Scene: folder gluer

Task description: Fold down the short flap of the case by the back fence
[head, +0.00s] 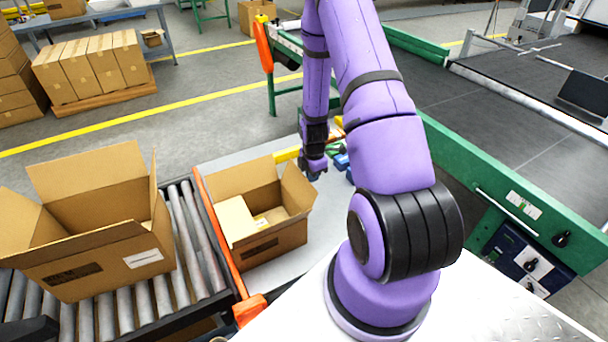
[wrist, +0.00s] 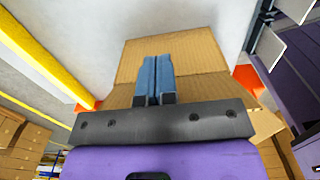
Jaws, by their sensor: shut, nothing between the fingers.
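The case (head: 270,243) is an open brown carton on the grey table. In the head view its broad far flap (head: 238,178) and its right flap (head: 297,188) stand up, and a pale flap (head: 237,218) lies inward at the left. A yellow bar, seemingly the back fence (head: 287,155), shows behind it. My gripper (head: 314,176) is beyond and right of the right flap, apparently apart from it. In the wrist view the blue fingers (wrist: 155,75) are together and empty, with cardboard (wrist: 195,55) behind them. Whether they touch it is unclear.
An orange rail (head: 215,235) runs along the case's left side. Beyond it a larger open carton (head: 100,235) sits on a roller conveyor (head: 190,245). Small blue items (head: 342,162) lie near my gripper. A green-framed machine (head: 450,160) stands right.

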